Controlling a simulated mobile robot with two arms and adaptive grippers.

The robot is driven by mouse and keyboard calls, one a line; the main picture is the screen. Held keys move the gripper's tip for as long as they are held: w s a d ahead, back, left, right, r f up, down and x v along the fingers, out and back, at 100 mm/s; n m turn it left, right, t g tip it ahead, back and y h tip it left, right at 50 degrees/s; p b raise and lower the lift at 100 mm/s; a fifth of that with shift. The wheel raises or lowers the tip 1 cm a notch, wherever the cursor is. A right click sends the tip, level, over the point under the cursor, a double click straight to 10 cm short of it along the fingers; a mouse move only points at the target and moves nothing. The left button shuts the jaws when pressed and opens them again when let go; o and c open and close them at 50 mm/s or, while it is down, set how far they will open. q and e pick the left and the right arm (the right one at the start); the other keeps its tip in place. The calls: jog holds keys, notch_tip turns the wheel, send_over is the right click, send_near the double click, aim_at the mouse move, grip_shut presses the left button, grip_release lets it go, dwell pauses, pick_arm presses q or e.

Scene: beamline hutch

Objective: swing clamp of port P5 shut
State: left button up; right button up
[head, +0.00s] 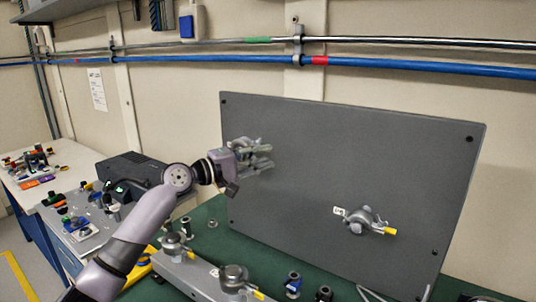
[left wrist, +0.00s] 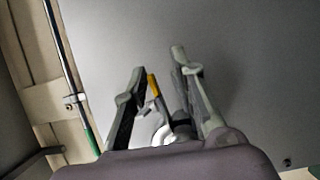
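My left gripper (head: 264,156) is in front of the upper left of an upright grey panel (head: 310,140). In the left wrist view its two fingers (left wrist: 158,68) are apart. Between them shows a yellow-tipped clamp handle (left wrist: 153,86) with a pale metal curved part (left wrist: 165,134) below it; I cannot tell whether the fingers touch it. In the head view my gripper hides most of this fitting. A second port fitting (head: 362,220) with a yellow-tipped handle sits lower right on the panel beside a small white label (head: 339,211). No port number is readable. My right gripper is out of view.
On the green bench top (head: 208,212), a grey block (head: 190,272) bears metal fittings (head: 234,276) with yellow tips. Small dark-and-blue parts (head: 293,284) stand to its right. A dark box (head: 130,172) is at left. Blue pipe (head: 420,66) runs along the wall above.

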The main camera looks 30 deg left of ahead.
pick_arm(q)
jog(key=v, duration=0.6)
jog(key=shift+a, duration=0.35)
jog(key=shift+c, duration=0.3)
